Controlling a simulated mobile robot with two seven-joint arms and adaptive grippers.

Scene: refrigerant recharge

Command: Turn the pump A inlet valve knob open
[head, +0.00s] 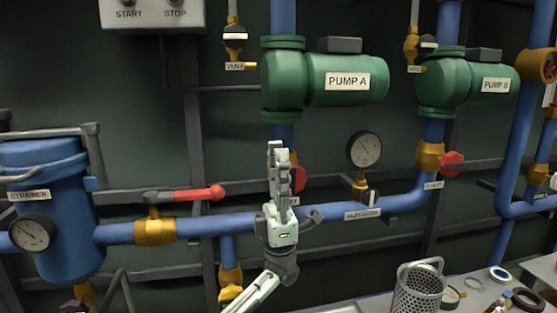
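Green pump A (345,78) hangs on the back wall, with a blue pipe running down from it. The red pump A inlet valve knob (298,178) is on that pipe, and my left gripper hides part of it. My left gripper (278,150) points up in front of the pipe, its fingers overlapping the knob's left side. I see the fingers nearly edge-on, so neither their gap nor contact with the knob shows clearly. My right gripper is out of view.
A pressure gauge (364,150) stands right of the knob. Pump B (465,83) has a similar red knob (452,162). A red-handled lever (190,194) sits on the horizontal pipe left of my gripper. A perforated metal basket (418,290) stands on the bench below.

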